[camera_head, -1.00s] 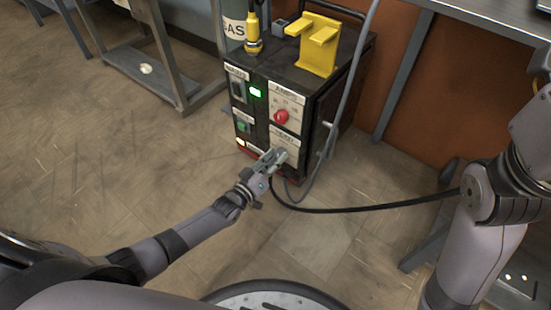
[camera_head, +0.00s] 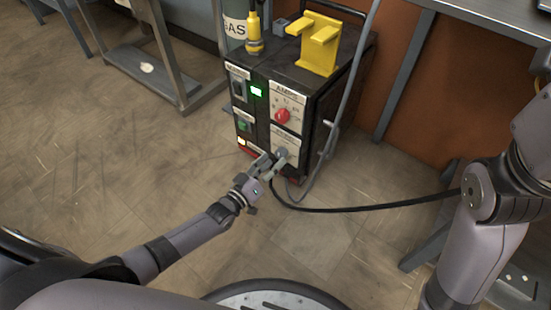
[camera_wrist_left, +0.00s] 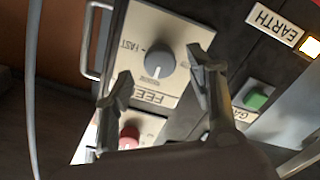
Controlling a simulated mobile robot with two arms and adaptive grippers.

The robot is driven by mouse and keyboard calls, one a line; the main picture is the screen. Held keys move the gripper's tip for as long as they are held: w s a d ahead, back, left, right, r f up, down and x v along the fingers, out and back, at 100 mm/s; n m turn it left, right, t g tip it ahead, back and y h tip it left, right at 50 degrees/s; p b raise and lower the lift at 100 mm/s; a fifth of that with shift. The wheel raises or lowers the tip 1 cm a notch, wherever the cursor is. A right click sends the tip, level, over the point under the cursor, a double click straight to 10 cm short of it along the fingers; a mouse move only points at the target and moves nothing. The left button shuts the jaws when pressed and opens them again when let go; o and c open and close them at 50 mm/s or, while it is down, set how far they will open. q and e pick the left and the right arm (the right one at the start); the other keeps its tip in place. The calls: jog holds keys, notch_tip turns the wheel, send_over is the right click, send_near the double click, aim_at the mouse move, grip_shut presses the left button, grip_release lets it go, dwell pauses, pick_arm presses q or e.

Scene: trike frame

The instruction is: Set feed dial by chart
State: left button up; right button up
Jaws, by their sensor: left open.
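The feed dial (camera_wrist_left: 160,62) is a grey round knob on a pale plate marked FEED, upside down in the left wrist view. Its light pointer mark faces the FEED lettering, and FAST is printed to its left. In the head view the dial (camera_head: 283,152) sits low on the front of a black welding machine (camera_head: 318,108). My left gripper (camera_head: 273,164) is open just in front of it. In the wrist view its fingers (camera_wrist_left: 160,64) appear on either side of the knob; contact cannot be told. I cannot make out a chart. My right gripper is out of view.
A red AMPS knob (camera_head: 282,115) sits above the feed dial, and a green button (camera_head: 243,125) to its left. A black cable (camera_head: 360,209) and a grey hose (camera_head: 345,85) run close to the machine's right side. The floor in front is clear.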

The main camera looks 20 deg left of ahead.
pick_arm(q)
jog(key=v, duration=0.9)
jog(key=shift+s, duration=0.15)
jog(key=shift+a, duration=0.1)
